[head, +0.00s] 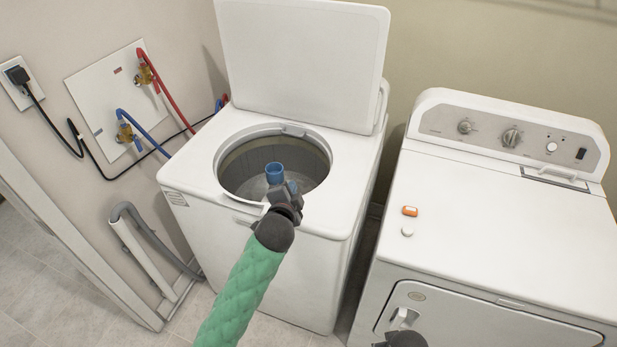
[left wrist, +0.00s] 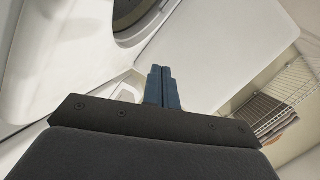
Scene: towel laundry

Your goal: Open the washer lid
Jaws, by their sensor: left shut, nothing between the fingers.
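The white washer (head: 270,265) stands left of the dryer. Its lid (head: 302,65) is raised and stands nearly upright at the back, leaving the round drum opening (head: 275,165) uncovered. My left gripper (head: 275,172), with blue fingers, is over the front part of the opening in the head view, in front of the lid and apart from it. Its fingers are together and empty, as the left wrist view (left wrist: 162,88) also shows. A large white panel, likely the lid (left wrist: 225,50), lies beyond them there. Only a dark part of my right arm shows at the bottom; its fingers are not clear.
A white dryer (head: 500,220) stands at right, its front door closed. A small orange-and-white item (head: 410,211) and a white round one (head: 407,231) lie on its top. Hoses and a wall box (head: 110,95) are at left. A wire shelf (left wrist: 285,105) shows in the left wrist view.

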